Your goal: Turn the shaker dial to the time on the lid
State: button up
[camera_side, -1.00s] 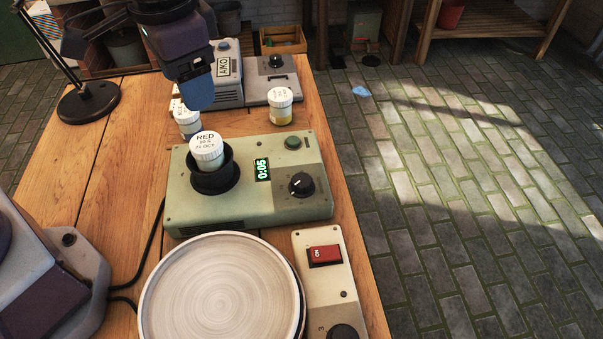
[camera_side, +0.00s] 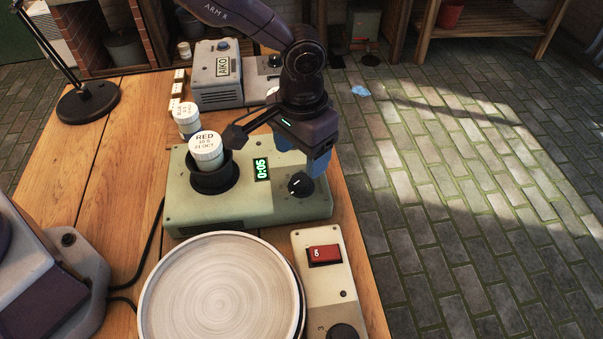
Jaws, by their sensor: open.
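The shaker (camera_side: 190,216) is a pale green box on the wooden table. Its black dial (camera_side: 300,185) has a white pointer mark, and the green display (camera_side: 262,169) beside it reads 0:05. A white jar (camera_side: 207,152) stands in the shaker's black cup (camera_side: 214,180). Its lid reads RED, with a second line that looks like 10 S and smaller text below. My gripper (camera_side: 302,158) is open just above and behind the dial, with blue fingertips pointing down. I cannot tell whether a fingertip touches the dial. The shaker's green button is hidden behind my gripper.
A turntable with a round plate (camera_side: 220,290) and a panel with a red switch (camera_side: 324,254) stand in front of the shaker. Another white-lidded jar (camera_side: 186,118) and a grey AIKO machine (camera_side: 216,78) are behind. A black lamp (camera_side: 88,102) stands at the left.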

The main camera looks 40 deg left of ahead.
aim_at(301, 179)
notch_tip(301, 179, down, 6)
jog(key=shift+f, duration=0.2)
jog(key=shift+c, duration=0.2)
jog(key=c, duration=0.9)
